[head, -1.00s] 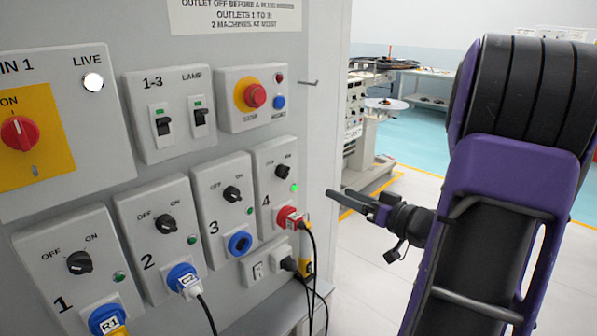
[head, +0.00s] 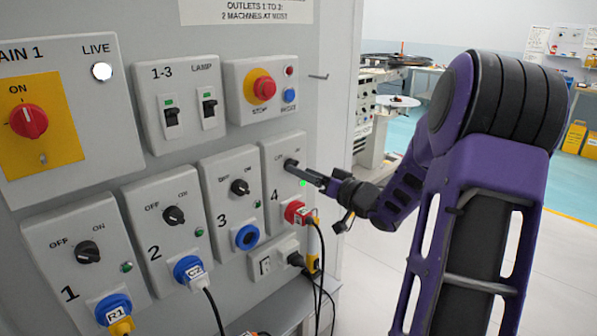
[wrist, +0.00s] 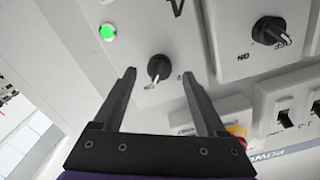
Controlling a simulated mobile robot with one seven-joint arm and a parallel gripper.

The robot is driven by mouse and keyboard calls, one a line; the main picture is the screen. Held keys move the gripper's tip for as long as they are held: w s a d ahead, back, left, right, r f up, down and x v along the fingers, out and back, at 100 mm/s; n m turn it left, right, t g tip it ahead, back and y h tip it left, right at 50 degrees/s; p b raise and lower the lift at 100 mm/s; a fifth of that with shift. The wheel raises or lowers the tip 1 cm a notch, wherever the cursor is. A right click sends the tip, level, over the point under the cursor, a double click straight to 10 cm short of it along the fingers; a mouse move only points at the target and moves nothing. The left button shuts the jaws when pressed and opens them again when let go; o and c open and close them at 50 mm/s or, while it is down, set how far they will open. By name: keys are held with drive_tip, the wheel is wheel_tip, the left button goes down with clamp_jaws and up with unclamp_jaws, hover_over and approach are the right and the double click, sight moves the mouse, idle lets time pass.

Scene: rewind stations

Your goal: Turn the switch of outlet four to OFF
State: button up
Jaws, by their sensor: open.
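The switch of outlet four is a black rotary knob (wrist: 159,67) on a pale panel (head: 266,190). In the wrist view its light pointer mark is towards the ON label. The green lamp (wrist: 107,31) beside it is lit; it also shows in the head view (head: 303,183). My gripper (head: 306,174) is at this panel in the head view, its fingers partly covering the knob area. In the wrist view my gripper (wrist: 158,74) is open, with one fingertip on each side of the knob. I cannot tell whether either finger touches it.
A red plug (head: 297,212) with a black cable sits in outlet four, below the fingers. Outlet three's knob (head: 240,187) is close on the left. The stop button box (head: 262,90) is above. A hook (head: 318,77) sticks out at upper right.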

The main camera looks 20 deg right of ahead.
drive_tip(key=shift+x, duration=1.35)
clamp_jaws()
